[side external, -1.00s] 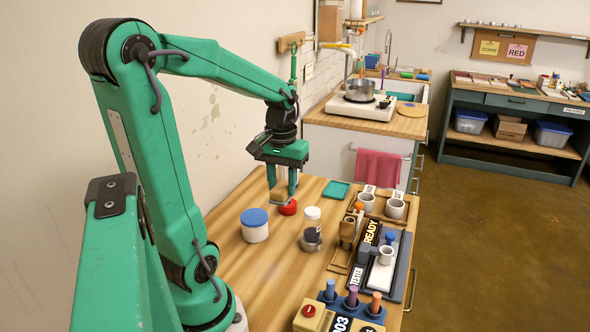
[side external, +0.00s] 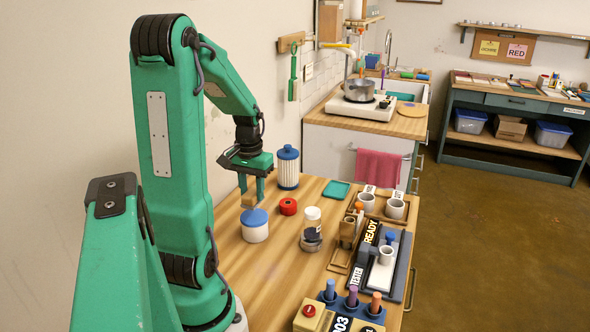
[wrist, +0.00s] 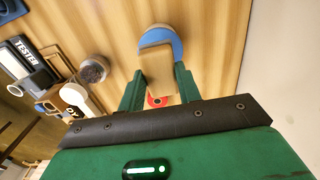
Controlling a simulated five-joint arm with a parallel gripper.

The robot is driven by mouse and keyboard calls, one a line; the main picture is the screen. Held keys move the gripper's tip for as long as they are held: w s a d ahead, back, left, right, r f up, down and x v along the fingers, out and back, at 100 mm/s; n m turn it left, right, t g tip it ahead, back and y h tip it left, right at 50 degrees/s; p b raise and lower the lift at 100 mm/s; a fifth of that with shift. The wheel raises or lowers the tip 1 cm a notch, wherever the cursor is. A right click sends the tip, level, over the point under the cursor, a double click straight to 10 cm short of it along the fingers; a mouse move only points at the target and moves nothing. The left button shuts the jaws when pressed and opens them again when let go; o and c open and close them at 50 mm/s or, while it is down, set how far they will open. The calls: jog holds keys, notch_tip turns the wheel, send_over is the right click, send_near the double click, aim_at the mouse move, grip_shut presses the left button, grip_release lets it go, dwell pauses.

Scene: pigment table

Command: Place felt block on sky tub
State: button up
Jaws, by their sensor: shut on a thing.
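My gripper (side external: 252,196) is shut on a tan felt block (side external: 248,201). The block also shows in the wrist view (wrist: 156,70), between the two green fingers (wrist: 158,88). The sky tub (side external: 255,234) is a white round tub with a blue lid, standing upright on the wooden table. The block hangs at the lid's upper edge in the side view, and I cannot tell whether it touches. In the wrist view the block covers part of the blue lid (wrist: 172,40).
A red round thing (side external: 288,206) stands just right of the tub. A ribbed white canister with a blue top (side external: 288,170) stands behind. A clear jar (side external: 311,228) and the tester tray (side external: 384,268) are to the right. A teal pad (side external: 336,189) lies farther back.

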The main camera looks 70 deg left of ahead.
aim_at(252, 192)
jog(key=shift+f, duration=2)
jog(key=shift+f, duration=0.1)
jog(key=o, duration=1)
jog(key=shift+c, duration=0.2)
notch_tip(252, 192, up, 12)
jog(key=shift+r, duration=0.1)
